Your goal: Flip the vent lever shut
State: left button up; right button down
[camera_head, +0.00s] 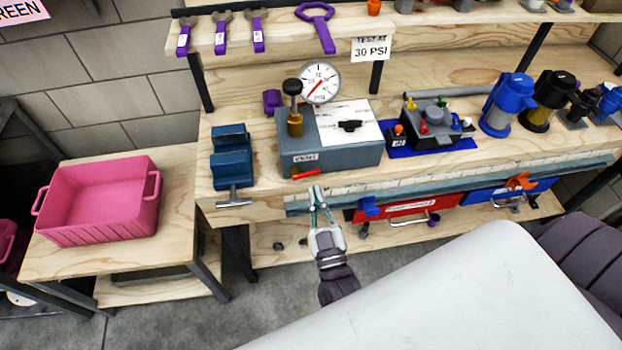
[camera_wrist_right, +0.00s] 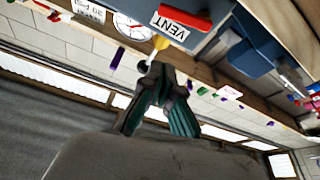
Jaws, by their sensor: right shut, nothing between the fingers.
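The red vent lever (camera_head: 305,173) sits low on the front of a grey test box (camera_head: 345,160), below a white label. It lies nearly level, tilting slightly up to the right. In the right wrist view, the red lever (camera_wrist_right: 182,12) shows beside the label reading VENT (camera_wrist_right: 170,27), with a small yellow piece (camera_wrist_right: 160,42) near it. My right gripper (camera_head: 317,192) is in front of the bench edge, just below the lever in the picture. Its teal fingers are shut and empty; the fingertips (camera_wrist_right: 158,65) appear close to the yellow piece, contact unclear. My left gripper is out of view.
A pressure gauge (camera_head: 320,83) and black-topped knob (camera_head: 293,88) stand on the box. A blue vise (camera_head: 231,160) is to the left, a blue mat (camera_head: 458,144) with a small device to the right. A pink crate (camera_head: 100,215) sits on the side table.

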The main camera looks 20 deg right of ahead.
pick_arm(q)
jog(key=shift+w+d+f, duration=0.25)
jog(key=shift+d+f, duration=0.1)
pick_arm(e)
jog(key=v, duration=0.2)
jog(key=shift+s+a, duration=0.15)
jog(key=shift+s, duration=0.2)
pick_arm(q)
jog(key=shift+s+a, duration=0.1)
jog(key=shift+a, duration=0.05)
